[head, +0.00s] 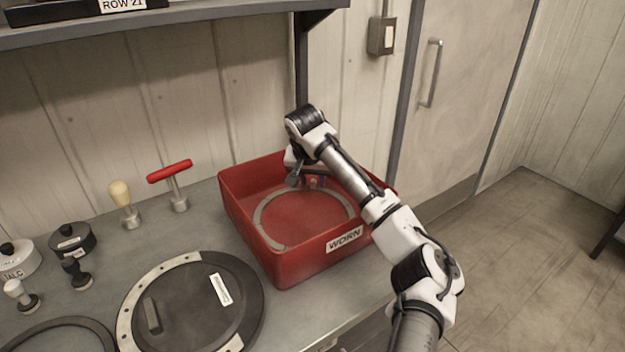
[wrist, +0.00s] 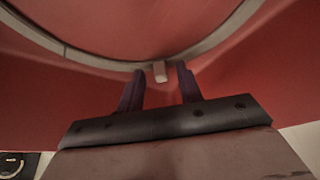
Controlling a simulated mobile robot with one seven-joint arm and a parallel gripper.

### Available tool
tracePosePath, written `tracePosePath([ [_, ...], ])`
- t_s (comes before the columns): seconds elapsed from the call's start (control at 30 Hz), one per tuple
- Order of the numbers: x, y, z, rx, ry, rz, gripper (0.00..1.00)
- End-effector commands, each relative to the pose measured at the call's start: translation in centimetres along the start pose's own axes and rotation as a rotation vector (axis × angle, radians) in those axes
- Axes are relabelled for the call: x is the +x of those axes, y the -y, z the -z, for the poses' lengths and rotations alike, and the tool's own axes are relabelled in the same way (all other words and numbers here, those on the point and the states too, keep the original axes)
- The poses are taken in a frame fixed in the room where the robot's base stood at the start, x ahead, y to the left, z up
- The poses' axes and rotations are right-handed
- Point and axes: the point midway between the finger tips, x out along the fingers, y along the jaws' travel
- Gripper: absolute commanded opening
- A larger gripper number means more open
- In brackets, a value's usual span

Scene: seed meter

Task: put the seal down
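The seal (head: 268,236) is a thin grey ring lying flat inside the red bin labelled WORN (head: 257,262); it appears to rest on the bin's floor. In the wrist view the seal (wrist: 95,61) curves across the top, with a small pale tab (wrist: 160,72) on its near edge. My gripper (head: 303,184) is down inside the bin at the ring's far edge. In the wrist view my gripper (wrist: 160,70) has its two dark fingers apart, with the tab between their tips and a visible gap on each side. The ring's far edge is partly hidden by my gripper in the head view.
Left of the bin are a round dark plate with a pale rim (head: 133,290), a red T-handle tool (head: 178,190), a cream-knobbed tool (head: 124,203), a black-lidded pot (head: 72,240) and a talc pot (head: 15,258). A shelf (head: 200,22) overhangs the bench's back. The bin walls surround my gripper.

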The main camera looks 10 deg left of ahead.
Motion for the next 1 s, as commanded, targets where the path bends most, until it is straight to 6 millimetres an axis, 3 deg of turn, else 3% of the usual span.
tracePosePath([
  [0.6,-10.8,0.0,0.0,0.000,-0.003,0.000,0.36],
  [1.0,-11.8,0.0,0.0,0.000,0.000,0.001,0.36],
])
